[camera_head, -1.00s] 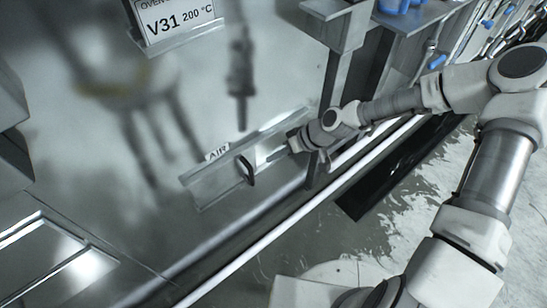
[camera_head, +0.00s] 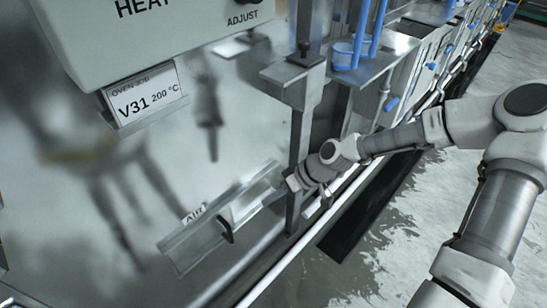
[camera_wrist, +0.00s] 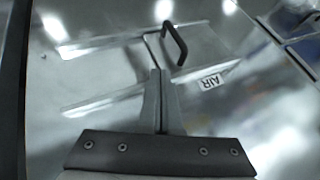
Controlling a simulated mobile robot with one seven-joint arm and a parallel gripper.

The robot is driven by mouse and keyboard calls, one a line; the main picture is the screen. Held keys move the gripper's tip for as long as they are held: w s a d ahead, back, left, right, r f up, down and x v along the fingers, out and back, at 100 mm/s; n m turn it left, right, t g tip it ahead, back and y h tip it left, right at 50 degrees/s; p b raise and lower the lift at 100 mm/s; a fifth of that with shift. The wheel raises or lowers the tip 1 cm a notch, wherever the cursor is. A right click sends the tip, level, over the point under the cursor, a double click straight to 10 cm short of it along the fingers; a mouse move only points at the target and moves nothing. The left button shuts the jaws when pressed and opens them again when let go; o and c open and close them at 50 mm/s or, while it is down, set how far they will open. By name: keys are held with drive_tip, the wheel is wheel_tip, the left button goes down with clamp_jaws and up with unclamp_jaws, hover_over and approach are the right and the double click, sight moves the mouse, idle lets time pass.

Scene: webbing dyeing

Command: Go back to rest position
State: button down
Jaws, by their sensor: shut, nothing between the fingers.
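My gripper (camera_wrist: 160,102) is shut and empty in the wrist view, with its fingers together. It points at the metal panel with the AIR label (camera_wrist: 211,82) and a dark bar handle (camera_wrist: 174,44). In the head view my gripper (camera_head: 278,196) is at the end of my arm, close to the right end of the slotted AIR panel (camera_head: 190,243). The handle (camera_head: 226,232) there stands to the left of the fingers. I cannot tell from these views whether the fingertips touch the panel.
A plate reading V31 200 °C (camera_head: 146,98) hangs under a control box (camera_head: 160,30) marked HEAT and ADJUST. A metal post (camera_head: 301,130) and a shelf with blue cups (camera_head: 348,52) stand near my arm. Open floor (camera_head: 430,190) lies to the right.

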drive_tip(key=s+d+r+m+t+h+p, duration=0.1)
drive_tip(key=s+d+r+h+p, duration=0.25)
drive_tip(key=d+r, duration=0.6)
drive_tip(key=s+d+r+m+h+p, duration=0.15)
drive_tip(key=d+r+h+p, duration=0.35)
drive_tip(key=r, duration=0.8)
drive_tip(key=s+d+r+m+t+p, duration=0.1)
drive_tip(key=s+r+m+t, duration=0.1)
drive_tip(key=s+r, duration=0.4)
drive_tip(key=s+d+r+m+t+p, duration=0.1)
drive_tip(key=s+r+m, duration=0.3)
drive_tip(key=r, duration=0.7)
drive_tip(key=s+t, duration=0.1)
drive_tip(key=s, duration=0.1)
drive_tip(key=shift+s+d+m+p, duration=0.25)
drive_tip(key=shift+s+m+p, duration=0.1)
drive_tip(key=shift+r+y, duration=0.1)
drive_tip(key=shift+y, duration=0.15)
